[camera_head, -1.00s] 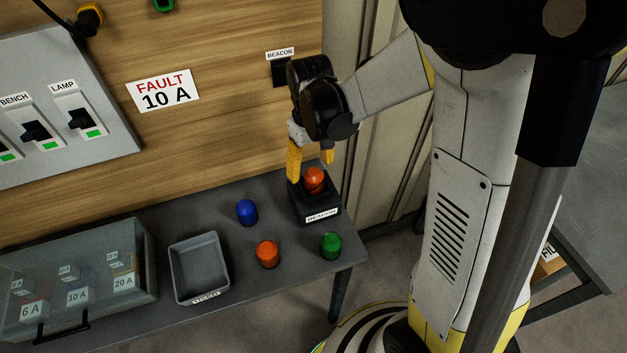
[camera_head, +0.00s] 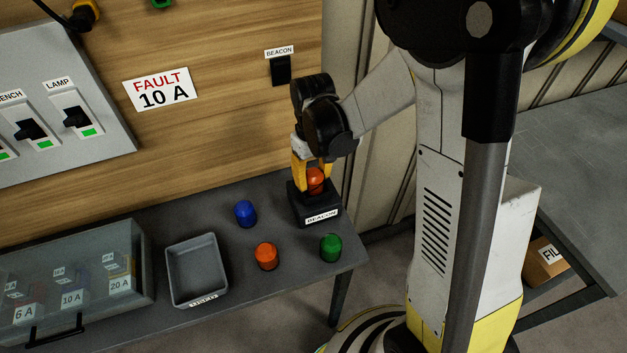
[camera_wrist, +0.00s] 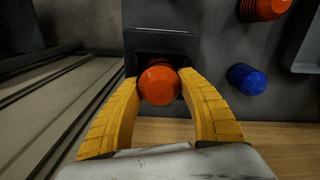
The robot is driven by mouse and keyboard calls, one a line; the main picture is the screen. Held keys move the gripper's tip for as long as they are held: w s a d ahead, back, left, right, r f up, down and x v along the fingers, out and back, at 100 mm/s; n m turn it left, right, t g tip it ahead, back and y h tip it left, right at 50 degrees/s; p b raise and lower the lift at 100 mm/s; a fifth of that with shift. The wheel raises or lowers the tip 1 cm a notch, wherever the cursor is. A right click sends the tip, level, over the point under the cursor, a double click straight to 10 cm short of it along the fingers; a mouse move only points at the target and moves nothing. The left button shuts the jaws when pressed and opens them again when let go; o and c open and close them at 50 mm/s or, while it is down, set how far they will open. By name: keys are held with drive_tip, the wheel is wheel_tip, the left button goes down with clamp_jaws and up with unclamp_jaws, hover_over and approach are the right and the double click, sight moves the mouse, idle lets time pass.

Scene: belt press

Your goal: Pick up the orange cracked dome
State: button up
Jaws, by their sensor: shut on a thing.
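The orange dome (camera_head: 315,181) sits on the black base labelled BEACON (camera_head: 317,213) at the back right of the bench. It also shows in the wrist view (camera_wrist: 159,84), between the yellow fingers. I cannot make out a crack on it. My gripper (camera_head: 312,178) has come down from above and is shut on this dome, a finger on either side. The dome still appears seated on its base.
A blue dome (camera_head: 246,213), another orange dome (camera_head: 266,256) and a green dome (camera_head: 331,247) stand on the bench nearby. An empty grey tray (camera_head: 197,271) is left of them. A clear lidded box (camera_head: 75,275) holds fuses. The BEACON switch (camera_head: 281,70) is on the wall behind.

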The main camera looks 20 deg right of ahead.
sight(315, 172)
drive_tip(key=shift+r, duration=0.1)
drive_tip(key=r, duration=0.1)
drive_tip(key=r+p, duration=0.1)
drive_tip(key=r, duration=0.1)
drive_tip(key=r+p, duration=0.1)
drive_tip(key=shift+s+d+r, duration=0.25)
drive_tip(key=shift+s+r, duration=0.05)
drive_tip(key=s+d+r+p, duration=0.2)
drive_tip(key=s+d+r, duration=0.4)
drive_tip(key=s, duration=0.2)
drive_tip(key=shift+s+d, duration=0.3)
drive_tip(key=shift+d, duration=0.1)
